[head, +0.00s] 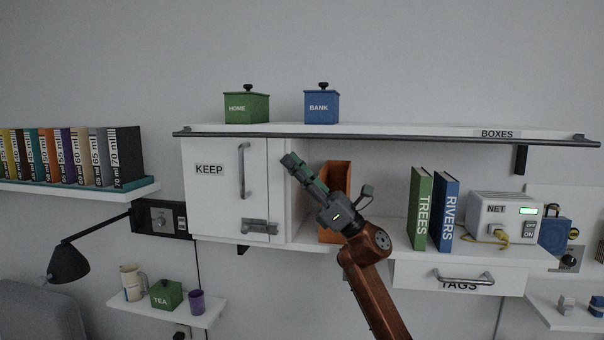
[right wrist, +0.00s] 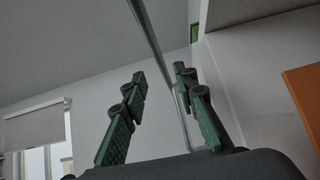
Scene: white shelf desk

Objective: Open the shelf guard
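The shelf guard appears to be the long dark rail (head: 380,138) along the front edge of the top shelf. It lies level along that edge, with dark brackets at both ends. My right gripper (head: 293,162) is below the rail, in front of the right side of the KEEP cabinet, pointing up and left. In the right wrist view my right gripper (right wrist: 160,98) has its fingers apart with nothing held. A thin grey bar (right wrist: 150,40) passes beyond and between them; I cannot tell for sure whether it is the rail. My left gripper is not in view.
The green HOME box (head: 246,108) and blue BANK box (head: 321,107) stand on the top shelf. The KEEP cabinet door (head: 215,205) is shut. An orange holder (head: 327,228), green book (head: 420,210), blue book (head: 446,212) and NET box (head: 490,212) stand below.

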